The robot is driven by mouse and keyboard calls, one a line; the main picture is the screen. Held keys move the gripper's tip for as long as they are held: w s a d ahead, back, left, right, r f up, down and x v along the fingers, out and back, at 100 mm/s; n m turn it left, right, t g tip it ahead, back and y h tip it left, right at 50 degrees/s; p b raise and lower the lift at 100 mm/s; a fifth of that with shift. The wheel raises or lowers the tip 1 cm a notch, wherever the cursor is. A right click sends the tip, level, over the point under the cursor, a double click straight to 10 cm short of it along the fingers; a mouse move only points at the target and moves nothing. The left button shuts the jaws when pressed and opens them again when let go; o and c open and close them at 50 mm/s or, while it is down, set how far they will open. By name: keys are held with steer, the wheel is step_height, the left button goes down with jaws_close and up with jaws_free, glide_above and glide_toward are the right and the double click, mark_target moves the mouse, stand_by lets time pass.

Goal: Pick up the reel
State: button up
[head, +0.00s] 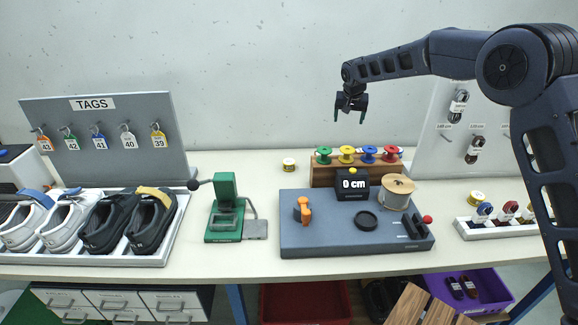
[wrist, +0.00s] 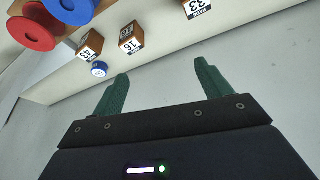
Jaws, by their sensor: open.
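My gripper (head: 350,115) hangs in the air above the back of the table, fingers down, open and empty. Its two green fingers stand apart in the wrist view (wrist: 161,72). A large tan reel (head: 397,187) sits on the right part of the grey-blue measuring base, below and to the right of my gripper. Small green (head: 323,156), yellow (head: 347,155), blue (head: 369,154) and red (head: 391,154) reels sit on a wooden rack (head: 322,176) below my gripper. The blue reel (wrist: 72,10) and red reel (wrist: 32,30) also show in the wrist view. Nothing is between the fingers.
The measuring base (head: 320,236) carries a "0 cm" display (head: 352,184), an orange-handled part (head: 303,210) and a black ring (head: 366,220). A green press (head: 224,208) stands left. Numbered wooden blocks (wrist: 131,38) show in the wrist view. The TAGS board (head: 110,140) stands far left.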

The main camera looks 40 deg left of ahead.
steer(key=n, duration=0.2)
glide_toward(289, 162)
steer(key=x, duration=0.5)
steer(key=shift+w, duration=0.3)
steer(key=shift+x, duration=2.6)
steer(key=shift+s+a, duration=0.15)
steer(key=shift+s, duration=0.05)
steer(key=c, duration=1.1)
